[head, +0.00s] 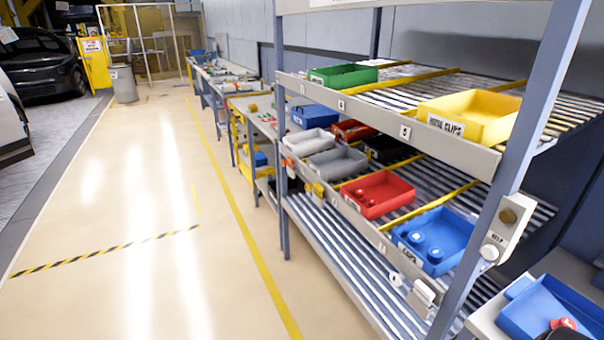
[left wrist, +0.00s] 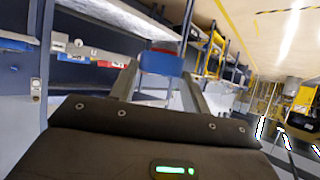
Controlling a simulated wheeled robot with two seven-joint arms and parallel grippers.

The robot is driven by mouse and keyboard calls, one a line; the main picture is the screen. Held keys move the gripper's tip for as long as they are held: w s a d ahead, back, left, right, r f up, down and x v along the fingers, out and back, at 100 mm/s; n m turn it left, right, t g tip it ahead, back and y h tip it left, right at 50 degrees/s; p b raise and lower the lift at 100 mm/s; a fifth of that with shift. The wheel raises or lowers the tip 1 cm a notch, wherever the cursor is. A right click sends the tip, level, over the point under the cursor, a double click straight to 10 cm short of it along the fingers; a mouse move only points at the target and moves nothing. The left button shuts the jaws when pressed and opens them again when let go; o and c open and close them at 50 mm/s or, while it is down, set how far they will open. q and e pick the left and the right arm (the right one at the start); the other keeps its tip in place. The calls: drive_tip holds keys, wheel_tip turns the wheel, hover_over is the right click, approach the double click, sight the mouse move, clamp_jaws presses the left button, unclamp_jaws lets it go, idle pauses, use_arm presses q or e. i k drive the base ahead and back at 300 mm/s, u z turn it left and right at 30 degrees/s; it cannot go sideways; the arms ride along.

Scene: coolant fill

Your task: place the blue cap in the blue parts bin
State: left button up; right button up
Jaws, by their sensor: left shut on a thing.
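In the left wrist view, my left gripper (left wrist: 160,74) is shut on the blue cap (left wrist: 161,63), which sits between the two fingertips. A small reddish patch shows just above the cap; I cannot tell what it is. The head view shows neither the held cap nor my left gripper. My right gripper is in neither view.
A red bin (head: 378,194) and a grey bin (head: 338,163) stand left of the blue bin. A yellow bin (head: 472,116) is on the shelf above. A rack post (head: 511,130) rises just right of the blue bin. A blue tray (head: 549,302) holds a red item (head: 563,323). The floor at left is clear.

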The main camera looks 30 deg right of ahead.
sight(435, 247)
drive_tip(key=z, duration=1.6)
